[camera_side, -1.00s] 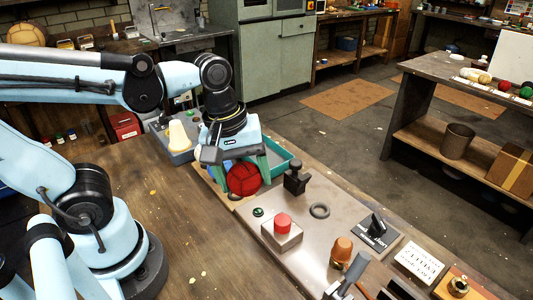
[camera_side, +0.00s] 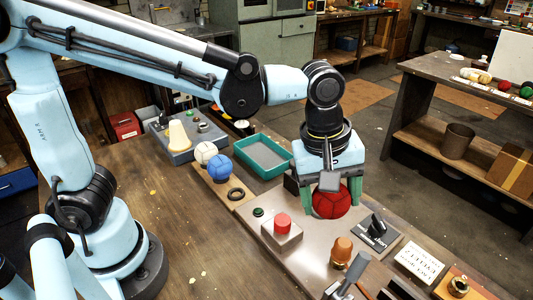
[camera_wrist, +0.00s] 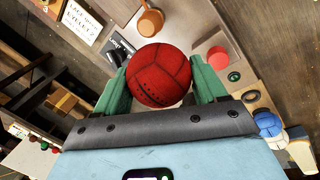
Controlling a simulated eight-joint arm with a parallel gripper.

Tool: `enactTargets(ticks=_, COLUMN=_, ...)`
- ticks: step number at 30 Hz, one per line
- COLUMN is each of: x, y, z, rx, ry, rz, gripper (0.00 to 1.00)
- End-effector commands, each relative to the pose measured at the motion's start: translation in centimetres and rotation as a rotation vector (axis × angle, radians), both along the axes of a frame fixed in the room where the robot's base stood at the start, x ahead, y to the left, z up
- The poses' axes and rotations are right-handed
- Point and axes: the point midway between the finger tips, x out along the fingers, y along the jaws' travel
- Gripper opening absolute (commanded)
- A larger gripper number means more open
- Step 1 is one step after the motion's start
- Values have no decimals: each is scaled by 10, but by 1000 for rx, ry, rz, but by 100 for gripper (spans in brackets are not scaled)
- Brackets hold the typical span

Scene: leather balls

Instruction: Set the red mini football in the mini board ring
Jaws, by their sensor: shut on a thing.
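My gripper (camera_side: 329,197) is shut on the red mini football (camera_side: 331,204), with a green finger on each side of it. The wrist view shows the red ball (camera_wrist: 159,76) between the fingers. The ball is over the far side of the grey metal board (camera_side: 300,262). The dark ring on that board is hidden behind the ball and gripper. I cannot tell whether the ball touches the ring or board.
A wooden strip holds a white ball (camera_side: 205,152), a blue ball (camera_side: 219,168) and an empty dark ring (camera_side: 237,194). A teal tray (camera_side: 263,156) is beside it. A red button (camera_side: 282,220), an orange knob (camera_side: 342,250) and a black switch (camera_side: 377,225) stand near the ball.

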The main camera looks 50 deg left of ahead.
Motion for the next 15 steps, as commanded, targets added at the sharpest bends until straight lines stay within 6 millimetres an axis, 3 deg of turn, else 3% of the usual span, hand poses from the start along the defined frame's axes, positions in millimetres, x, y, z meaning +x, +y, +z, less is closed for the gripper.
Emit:
enactTargets(ticks=9, x=48, y=48, z=-40, rx=0, ry=0, rz=8, gripper=37)
enactTargets(ticks=15, x=69, y=68, z=-58, rx=0, ry=0, rz=3, gripper=37)
